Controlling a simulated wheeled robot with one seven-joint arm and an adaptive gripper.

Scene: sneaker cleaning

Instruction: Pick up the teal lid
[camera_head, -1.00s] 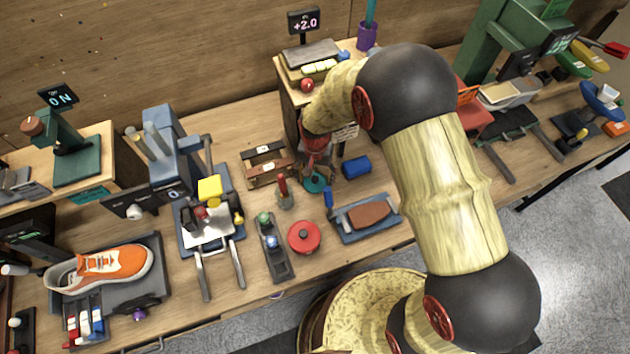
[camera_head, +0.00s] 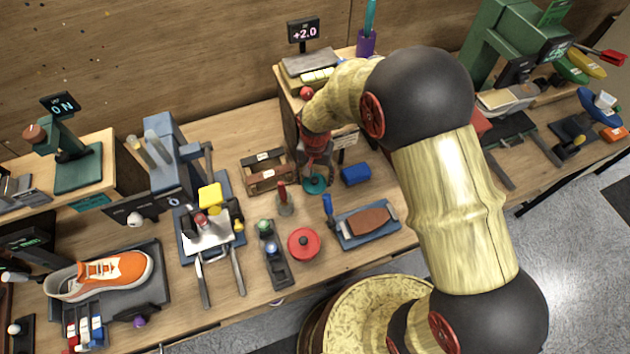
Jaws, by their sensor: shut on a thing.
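The teal lid (camera_head: 315,184) is a small round disc near the middle of the bench, in the head view. My gripper (camera_head: 315,176) points down from above and is shut on the teal lid. The fingers hide part of the lid's top. I cannot tell whether the lid touches the bench or hangs just above it.
A blue block (camera_head: 355,174) lies right of the lid, and a wooden crate (camera_head: 266,172) stands left. A raised shelf stands behind.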

